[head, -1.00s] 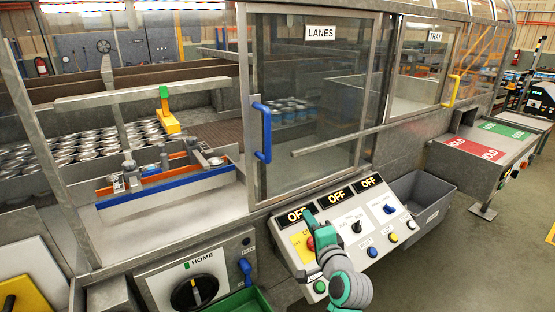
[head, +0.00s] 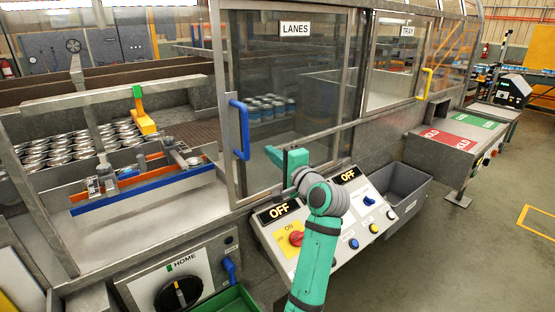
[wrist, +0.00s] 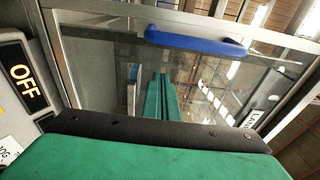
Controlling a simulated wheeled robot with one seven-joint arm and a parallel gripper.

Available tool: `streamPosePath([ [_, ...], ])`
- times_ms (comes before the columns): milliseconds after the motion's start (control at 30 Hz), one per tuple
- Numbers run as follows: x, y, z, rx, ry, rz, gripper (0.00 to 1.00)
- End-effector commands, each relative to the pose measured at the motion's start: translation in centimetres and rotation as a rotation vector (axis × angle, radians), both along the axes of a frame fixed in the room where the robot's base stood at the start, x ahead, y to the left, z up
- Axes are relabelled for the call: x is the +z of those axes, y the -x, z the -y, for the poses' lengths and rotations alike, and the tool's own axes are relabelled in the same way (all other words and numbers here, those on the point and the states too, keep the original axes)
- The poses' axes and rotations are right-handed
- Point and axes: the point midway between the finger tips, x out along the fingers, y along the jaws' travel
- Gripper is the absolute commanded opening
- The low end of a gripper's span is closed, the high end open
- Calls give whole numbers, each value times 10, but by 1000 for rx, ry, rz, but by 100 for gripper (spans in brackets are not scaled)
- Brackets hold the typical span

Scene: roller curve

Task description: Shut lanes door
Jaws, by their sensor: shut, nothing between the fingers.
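The lanes door (head: 300,110) is a framed glass panel with a LANES label (head: 295,29) at its top. Its blue handle (head: 240,128) is on the left side of the frame. Left of the door is an open gap onto the lanes. My gripper (head: 284,155) is in front of the lower part of the door, to the right of the handle and lower, apart from it. In the wrist view the shut green fingers (wrist: 160,98) point toward the glass, with nothing between them, and the blue handle (wrist: 195,40) crosses above them.
A control panel (head: 350,252) with OFF displays lies below my gripper, partly hidden by my arm. A grey bin (head: 405,192) stands to its right. Metal cans (head: 60,150) and a blue-edged bar (head: 140,190) sit inside the opening at left. The tray door (head: 395,62) is farther right.

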Motion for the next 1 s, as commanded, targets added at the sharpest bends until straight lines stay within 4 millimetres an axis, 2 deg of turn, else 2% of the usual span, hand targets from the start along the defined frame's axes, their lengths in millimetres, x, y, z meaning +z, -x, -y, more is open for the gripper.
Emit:
streamPosePath([
  [300, 0, -34, -23, 0, 0, 0, 0],
  [700, 0, -5, -44, -1, 0, 1, 0],
  [1000, 0, -2, -46, -1, 0, 0, 0],
])
